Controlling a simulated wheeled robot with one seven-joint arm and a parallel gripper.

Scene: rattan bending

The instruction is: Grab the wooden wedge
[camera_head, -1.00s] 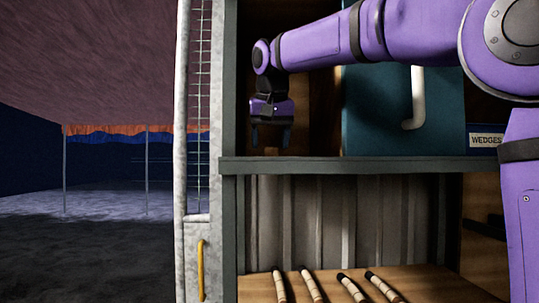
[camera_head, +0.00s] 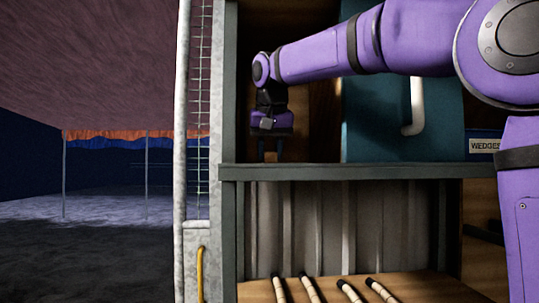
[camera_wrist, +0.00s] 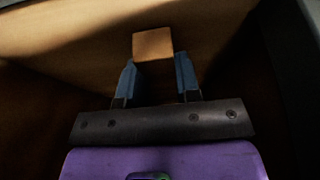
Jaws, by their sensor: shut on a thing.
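The wooden wedge (camera_wrist: 152,44) is a small light-brown block in the wrist view, at the tips of my gripper's blue fingers. My gripper (camera_wrist: 157,66) is shut on it, with one finger on each side. In the head view my gripper (camera_head: 270,156) points down inside the open left part of the upper compartment, just above the shelf edge. The wedge is too small and dark there to make out clearly. The wedge's lower part is hidden.
A teal panel with a white handle (camera_head: 415,108) closes the compartment's right side, beside a "WEDGES" label (camera_head: 486,146). The grey shelf edge (camera_head: 350,171) runs below. Several rattan poles (camera_head: 310,289) lie on the lower wooden surface. A mesh-panelled post (camera_head: 187,110) stands left.

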